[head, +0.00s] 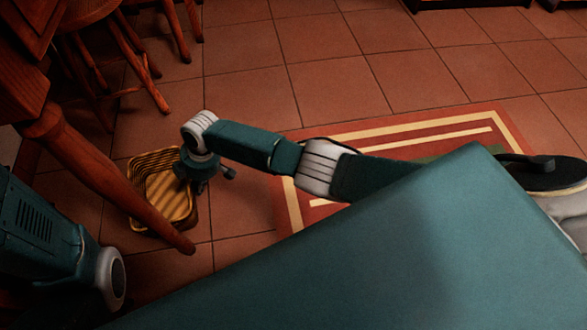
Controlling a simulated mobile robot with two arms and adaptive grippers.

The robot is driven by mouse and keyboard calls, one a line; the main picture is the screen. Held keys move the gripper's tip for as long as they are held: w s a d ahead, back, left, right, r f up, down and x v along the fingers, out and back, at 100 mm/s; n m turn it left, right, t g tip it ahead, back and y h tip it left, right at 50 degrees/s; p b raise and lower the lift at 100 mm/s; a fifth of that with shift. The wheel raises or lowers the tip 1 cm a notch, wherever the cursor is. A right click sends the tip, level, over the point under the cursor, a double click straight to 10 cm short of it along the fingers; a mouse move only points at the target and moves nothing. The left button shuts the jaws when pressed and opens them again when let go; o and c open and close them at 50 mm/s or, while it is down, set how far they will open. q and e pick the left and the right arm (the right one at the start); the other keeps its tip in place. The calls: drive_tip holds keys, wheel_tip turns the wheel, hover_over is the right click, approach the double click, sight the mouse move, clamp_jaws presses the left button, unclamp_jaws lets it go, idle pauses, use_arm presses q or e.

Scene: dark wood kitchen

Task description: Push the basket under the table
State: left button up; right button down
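The basket (176,199) is a yellow-brown striped open container on the tiled floor, at the left of the head view. A wooden table leg (110,183) crosses in front of it and hides part of its left side. The wooden table (20,75) stands at the upper left. My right gripper (206,185) is at the basket's right side, pointing down. Its dark fingers look spread, one over the basket's inside and one outside the right wall. Whether they touch the wall cannot be told. My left arm shows at the lower left, but its gripper is not in view.
Wooden chairs or stools (135,60) with slanted legs stand behind the basket by the table. A red and cream striped rug (330,140) lies to the right. The tiled floor (250,85) behind my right arm is clear.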

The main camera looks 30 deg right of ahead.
drive_tip(key=shift+d+r, duration=0.1)
drive_tip(key=shift+r, duration=0.05)
idle(0.4)
drive_tip(key=v, duration=1.1)
drive_tip(key=shift+r, duration=0.4)
drive_tip(key=shift+s+d, duration=0.1)
drive_tip(key=shift+d, duration=0.05)
